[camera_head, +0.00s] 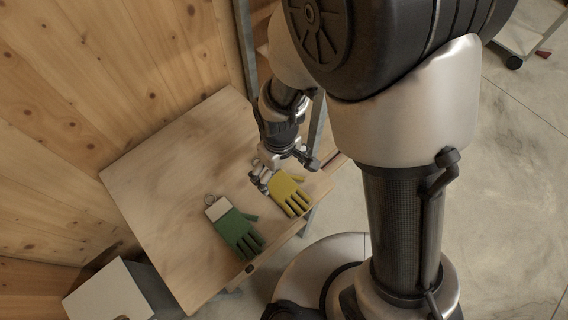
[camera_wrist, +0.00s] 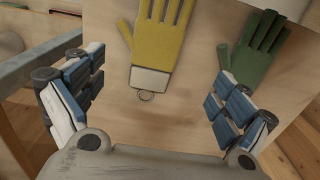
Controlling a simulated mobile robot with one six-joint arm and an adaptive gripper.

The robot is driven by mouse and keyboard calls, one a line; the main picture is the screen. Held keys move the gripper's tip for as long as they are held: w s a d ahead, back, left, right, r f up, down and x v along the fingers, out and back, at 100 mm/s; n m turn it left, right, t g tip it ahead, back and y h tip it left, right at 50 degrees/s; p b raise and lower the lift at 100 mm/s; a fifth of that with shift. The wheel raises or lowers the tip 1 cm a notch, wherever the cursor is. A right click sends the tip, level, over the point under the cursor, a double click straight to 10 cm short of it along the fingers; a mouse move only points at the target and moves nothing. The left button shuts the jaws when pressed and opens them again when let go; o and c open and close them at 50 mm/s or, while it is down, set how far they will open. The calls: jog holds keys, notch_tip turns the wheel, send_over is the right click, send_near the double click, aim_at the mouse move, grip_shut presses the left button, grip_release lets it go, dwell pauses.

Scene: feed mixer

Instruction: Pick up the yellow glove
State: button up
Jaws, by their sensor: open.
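The yellow glove (camera_head: 286,192) lies flat on the wooden table, near its right edge in the head view. In the wrist view the yellow glove (camera_wrist: 160,44) shows ahead of the jaws, its pale cuff and small ring toward me and its fingertips cut off by the top edge. My gripper (camera_head: 262,178) is at the cuff end of the yellow glove in the head view and hides part of it. In the wrist view my gripper (camera_wrist: 150,100) is open, with its fingers wide apart and nothing between them. I cannot tell its exact height above the table.
A green glove (camera_head: 238,230) lies left of the yellow one on the table (camera_head: 165,190); it also shows in the wrist view (camera_wrist: 254,52). A wooden wall (camera_head: 90,100) stands behind the table. A white box (camera_head: 108,296) stands at lower left. The table's left part is clear.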

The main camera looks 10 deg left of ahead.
jog(key=b, duration=0.2)
send_over(282, 187)
jog(key=f, duration=0.5)
jog(key=shift+a+f, duration=0.2)
jog(key=shift+f, duration=0.2)
jog(key=f+b, duration=0.2)
jog(key=f, duration=0.3)
jog(key=shift+d+f, duration=0.1)
jog(key=shift+d, duration=0.1)
jog(key=c, duration=1.2)
jog(key=shift+o, duration=0.2)
